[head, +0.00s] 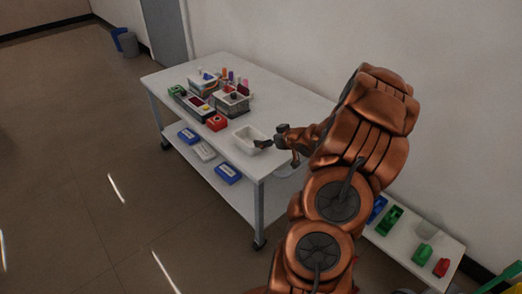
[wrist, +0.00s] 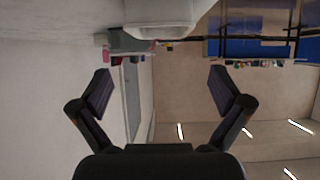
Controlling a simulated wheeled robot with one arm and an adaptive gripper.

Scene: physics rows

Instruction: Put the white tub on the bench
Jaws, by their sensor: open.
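The white tub (head: 246,135) is an open, rectangular container. It stands upright on the white table top (head: 290,94), near the table's right end. My gripper (head: 273,137) is open just right of the tub, and one finger overlaps the tub's near right edge in the head view. In the wrist view a pale white form, seemingly the tub (wrist: 165,29), shows at the top, beyond the fingers of my gripper (wrist: 160,90). Nothing is between the fingers. I cannot tell whether a finger touches the tub.
Left of the tub are a red box (head: 216,122), a dark tray and bins of small items. Blue boxes (head: 228,173) and a white one lie on the lower shelf.

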